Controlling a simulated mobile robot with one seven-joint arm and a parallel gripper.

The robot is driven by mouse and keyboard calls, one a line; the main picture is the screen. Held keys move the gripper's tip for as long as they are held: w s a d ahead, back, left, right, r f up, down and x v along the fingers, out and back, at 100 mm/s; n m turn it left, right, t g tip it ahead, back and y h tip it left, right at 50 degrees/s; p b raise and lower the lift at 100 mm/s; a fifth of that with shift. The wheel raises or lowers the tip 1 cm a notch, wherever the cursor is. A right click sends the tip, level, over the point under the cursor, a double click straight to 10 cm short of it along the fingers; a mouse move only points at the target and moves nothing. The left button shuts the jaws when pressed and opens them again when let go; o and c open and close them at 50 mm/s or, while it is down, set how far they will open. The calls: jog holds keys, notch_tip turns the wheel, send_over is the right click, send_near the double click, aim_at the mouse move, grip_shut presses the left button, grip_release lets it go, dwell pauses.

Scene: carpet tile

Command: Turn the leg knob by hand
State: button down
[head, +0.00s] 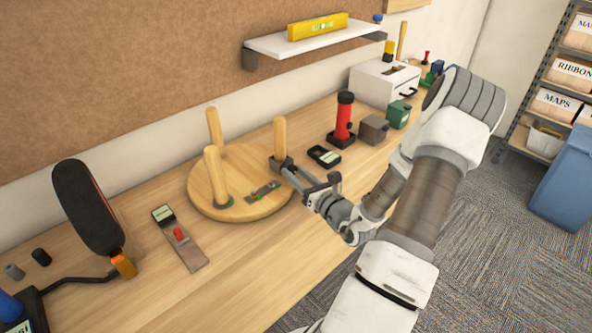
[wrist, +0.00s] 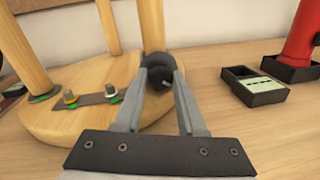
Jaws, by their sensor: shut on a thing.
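A round wooden stool top (head: 235,208) lies upside down on the bench with three wooden legs standing up from it. The right leg (head: 279,137) has a dark round knob (wrist: 155,66) around its base, also in the wrist view. My gripper (head: 287,167) reaches it from the right, and in the wrist view its two grey fingers (wrist: 159,84) close on the knob from either side. The knob's far side and the part between the fingertips are hidden. A metal plate (head: 262,191) with two bolts and green parts lies on the stool top, left of my gripper.
A black open box with a pale label (head: 324,155) and a red torch-like thing (head: 343,118) stand right of the stool. A plate with a red knob (head: 183,247) and a black padded arm (head: 87,208) are at left. The front bench is clear.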

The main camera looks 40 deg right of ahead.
jog(key=m+p, duration=0.2)
jog(key=shift+r+m+p, duration=0.2)
jog(key=shift+m+p, duration=0.1)
jog(key=shift+p, duration=0.1)
jog(key=shift+d+f+m+p, duration=0.1)
jog(key=shift+f+m+p, duration=0.2)
jog(key=shift+m, duration=0.2)
jog(key=c, duration=0.5)
grip_release()
jog(key=shift+r, duration=0.1)
jog(key=shift+s, duration=0.1)
jog(key=s, duration=1.1)
jog(key=s+r, duration=0.1)
jog(key=s, duration=0.5)
jog(key=shift+s+a, duration=0.1)
jog(key=shift+a, duration=0.25)
jog(key=shift+a, duration=0.1)
